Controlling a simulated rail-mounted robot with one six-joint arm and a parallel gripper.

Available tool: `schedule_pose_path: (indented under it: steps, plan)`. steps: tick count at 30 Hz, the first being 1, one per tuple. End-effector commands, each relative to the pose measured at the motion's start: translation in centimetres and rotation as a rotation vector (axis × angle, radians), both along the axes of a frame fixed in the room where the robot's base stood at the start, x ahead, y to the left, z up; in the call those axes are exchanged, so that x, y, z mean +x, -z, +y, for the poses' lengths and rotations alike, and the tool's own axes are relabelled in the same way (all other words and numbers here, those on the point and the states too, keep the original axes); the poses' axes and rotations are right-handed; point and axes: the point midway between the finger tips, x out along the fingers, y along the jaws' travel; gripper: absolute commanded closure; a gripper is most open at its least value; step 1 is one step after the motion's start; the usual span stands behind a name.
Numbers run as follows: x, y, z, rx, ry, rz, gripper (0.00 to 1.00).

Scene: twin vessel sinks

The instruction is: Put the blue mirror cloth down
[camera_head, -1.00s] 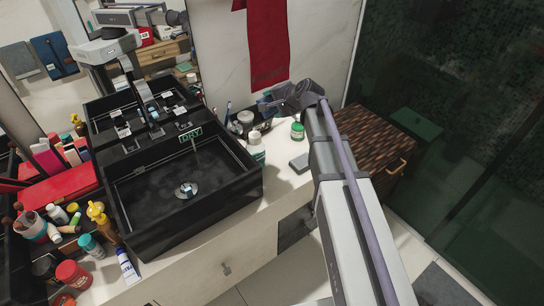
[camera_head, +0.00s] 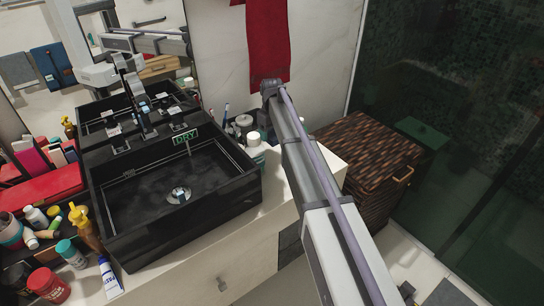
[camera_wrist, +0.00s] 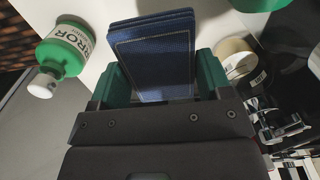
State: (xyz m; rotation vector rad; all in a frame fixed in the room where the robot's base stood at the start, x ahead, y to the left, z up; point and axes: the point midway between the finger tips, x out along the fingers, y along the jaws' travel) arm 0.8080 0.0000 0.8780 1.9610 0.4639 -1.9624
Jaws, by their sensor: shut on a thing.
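The blue mirror cloth (camera_wrist: 152,55) is a folded, layered dark-blue pad with a paler edge line, seen in the wrist view. My gripper (camera_wrist: 160,84) has green fingers on both sides of the cloth and is shut on it. The white countertop shows behind the cloth; I cannot tell whether the cloth touches it. In the head view my arm reaches over the counter right of the black sink, and its links hide the gripper and cloth.
In the head view are the black sink (camera_head: 120,255), small toiletries (camera_head: 243,121), a red towel (camera_head: 267,45) and a brown woven hamper (camera_head: 372,150).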

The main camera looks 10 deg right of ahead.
Motion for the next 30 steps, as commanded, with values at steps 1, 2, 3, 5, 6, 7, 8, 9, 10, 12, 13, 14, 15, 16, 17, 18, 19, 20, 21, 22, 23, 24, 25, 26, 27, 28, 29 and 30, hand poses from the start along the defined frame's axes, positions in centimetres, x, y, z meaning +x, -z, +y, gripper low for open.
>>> schedule_pose_path:
  steps: [1, 2, 3, 5, 6, 7, 8, 9, 10, 12, 13, 14, 15, 16, 17, 18, 19, 20, 21, 22, 23, 24, 25, 26, 27, 28, 29, 30]
  plan:
    - [0.0, 2.2, 0.0, 0.0, 0.0, 0.0, 0.47]
    - [0.0, 3.0, 0.0, 0.0, 0.001, 0.0, 0.47]
    - [0.0, 3.9, 0.0, 0.0, 0.001, -0.001, 0.47]
    - [0.0, 4.7, 0.0, 0.001, 0.001, 0.0, 0.47]
    - [0.0, 4.7, 0.0, 0.001, 0.001, 0.0, 0.47]
    - [0.0, 4.5, 0.0, 0.001, 0.001, 0.0, 0.47]
    - [0.0, 4.4, 0.0, 0.001, 0.001, 0.0, 0.47]
    - [0.0, 4.5, 0.0, 0.001, 0.001, 0.0, 0.47]
    - [0.0, 4.9, 0.0, 0.001, 0.002, 0.0, 0.47]
    - [0.0, 6.5, 0.0, 0.001, 0.002, 0.0, 0.47]
    - [0.0, 7.3, 0.0, 0.001, 0.002, 0.0, 0.47]
    - [0.0, 8.0, 0.0, 0.001, 0.002, 0.0, 0.47]
    - [0.0, 8.8, 0.0, 0.001, 0.002, 0.0, 0.47]
    - [0.0, 9.2, 0.0, 0.001, 0.002, 0.0, 0.47]
    - [0.0, 9.3, 0.0, 0.001, 0.002, 0.0, 0.47]
    - [0.0, 9.2, 0.0, 0.001, 0.002, 0.0, 0.51]
    - [0.0, 9.0, 0.0, 0.001, 0.002, 0.0, 0.5]
    - [0.0, 8.8, 0.0, 0.001, 0.002, 0.0, 0.51]
    - [0.0, 8.7, 0.0, 0.001, 0.002, 0.0, 0.51]
    - [0.0, 8.7, 0.0, 0.001, 0.002, 0.0, 0.51]
    - [0.0, 8.7, 0.0, 0.001, 0.002, 0.0, 0.51]
    - [0.0, 8.7, 0.0, 0.001, 0.002, 0.0, 0.51]
    - [0.0, 8.8, 0.0, 0.001, 0.002, 0.0, 0.51]
    - [0.0, 9.0, 0.0, 0.001, 0.002, 0.0, 0.51]
    - [0.0, 8.9, 0.0, 0.001, 0.002, 0.0, 0.27]
    - [0.0, 8.9, 0.0, 0.001, 0.002, 0.0, 0.24]
    - [0.0, 8.8, 0.0, 0.001, 0.002, 0.0, 0.21]
    - [0.0, 8.8, 0.0, 0.001, 0.002, 0.0, 0.17]
